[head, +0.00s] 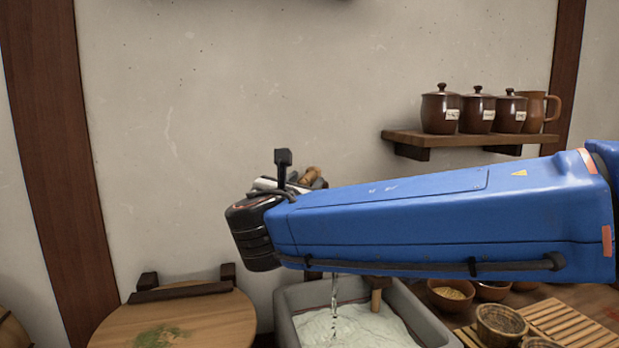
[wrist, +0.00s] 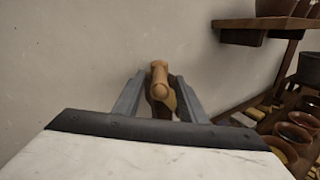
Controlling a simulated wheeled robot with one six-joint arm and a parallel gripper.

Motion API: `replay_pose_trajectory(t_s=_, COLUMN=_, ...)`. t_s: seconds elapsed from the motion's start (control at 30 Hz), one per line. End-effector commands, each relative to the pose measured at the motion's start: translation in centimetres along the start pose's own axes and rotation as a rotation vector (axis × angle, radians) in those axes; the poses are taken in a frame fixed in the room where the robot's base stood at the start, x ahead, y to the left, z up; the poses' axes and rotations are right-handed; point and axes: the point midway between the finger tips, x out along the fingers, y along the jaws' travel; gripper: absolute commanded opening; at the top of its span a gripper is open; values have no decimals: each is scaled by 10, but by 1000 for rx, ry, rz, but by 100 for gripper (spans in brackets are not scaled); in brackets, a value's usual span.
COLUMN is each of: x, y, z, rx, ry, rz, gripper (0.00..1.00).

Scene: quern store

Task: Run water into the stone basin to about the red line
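The stone basin (head: 290,325) stands at the bottom centre of the head view. A stream of water (head: 335,297) falls into it, and pale, rippled water (head: 350,328) lies inside. A faint reddish trace shows along the inner back wall, but I cannot read the level against it. In the wrist view, my gripper (wrist: 159,76) has its two grey fingers on either side of a wooden tap (wrist: 159,74). I cannot tell whether they press on it. In the head view my blue arm hides most of the tap and the fingers.
A round wooden lid or board (head: 185,318) with green bits lies left of the basin. Bowls (head: 451,294), a basket (head: 500,324) and a slatted rack (head: 568,322) stand to the right. A wall shelf (head: 470,138) holds brown jars (head: 440,110) and a jug.

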Motion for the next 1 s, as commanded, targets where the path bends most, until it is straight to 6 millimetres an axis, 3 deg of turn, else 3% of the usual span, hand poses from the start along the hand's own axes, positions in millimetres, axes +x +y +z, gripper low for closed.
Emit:
replay_pose_trajectory(t_s=0.33, x=43, y=0, z=0, rx=-2, ry=0, rz=-2, gripper=38)
replay_pose_trajectory(t_s=0.77, x=52, y=0, z=0, rx=0, ry=1, rz=0, gripper=38)
replay_pose_trajectory(t_s=0.8, x=52, y=0, z=0, rx=0, ry=1, rz=0, gripper=35)
replay_pose_trajectory(t_s=0.93, x=52, y=0, z=0, rx=0, ry=1, rz=0, gripper=4)
replay_pose_trajectory(t_s=1.0, x=52, y=0, z=0, rx=0, ry=1, rz=0, gripper=0)
